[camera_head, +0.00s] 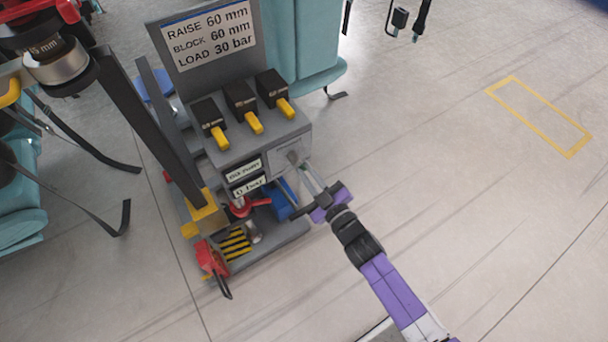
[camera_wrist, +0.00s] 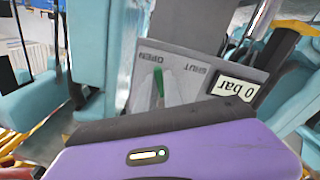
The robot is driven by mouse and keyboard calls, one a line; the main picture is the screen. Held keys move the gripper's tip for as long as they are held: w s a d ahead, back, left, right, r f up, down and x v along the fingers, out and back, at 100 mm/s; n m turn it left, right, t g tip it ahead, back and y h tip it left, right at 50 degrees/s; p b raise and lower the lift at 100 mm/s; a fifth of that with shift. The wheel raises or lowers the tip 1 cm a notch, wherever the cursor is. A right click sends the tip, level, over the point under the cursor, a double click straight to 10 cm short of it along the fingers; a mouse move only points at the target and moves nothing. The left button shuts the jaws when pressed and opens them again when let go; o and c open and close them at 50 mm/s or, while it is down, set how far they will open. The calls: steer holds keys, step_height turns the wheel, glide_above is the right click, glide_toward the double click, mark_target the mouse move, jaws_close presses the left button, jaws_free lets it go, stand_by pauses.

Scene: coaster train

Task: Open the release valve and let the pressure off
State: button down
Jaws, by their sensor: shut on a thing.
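The grey hydraulic unit (camera_head: 287,135) stands left of centre in the head view. Its lower display (camera_head: 250,186) seems to read 0 bar, and the wrist view shows the same display (camera_wrist: 236,88) upside down. A valve plate (camera_wrist: 180,76) beside it is marked OPEN and SHUT, also upside down. The green release valve lever (camera_wrist: 158,85) lies near the word OPEN. My gripper (camera_head: 302,168) reaches the plate on the unit's right side and is shut on the lever. The purple gripper body hides the fingertips and part of the lever in the wrist view.
Three black boxes with yellow levers (camera_head: 254,124) sit on the unit under a sign (camera_head: 212,35). A red handle (camera_head: 250,204) and a red-handled tool (camera_head: 212,262) are low at its front. Teal seats (camera_head: 305,45) stand behind.

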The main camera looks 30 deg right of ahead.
steer(key=shift+d+r+n, duration=0.2)
steer(key=shift+d+n, duration=0.05)
steer(key=shift+n, duration=0.65)
steer(key=shift+d+r+n, duration=0.15)
steer(key=shift+d+n, duration=0.1)
steer(key=shift+n, duration=0.65)
steer(key=c, duration=1.5)
jaws_free()
steer(key=shift+o, duration=0.2)
steer(key=s, duration=0.8)
steer(key=shift+w, duration=0.1)
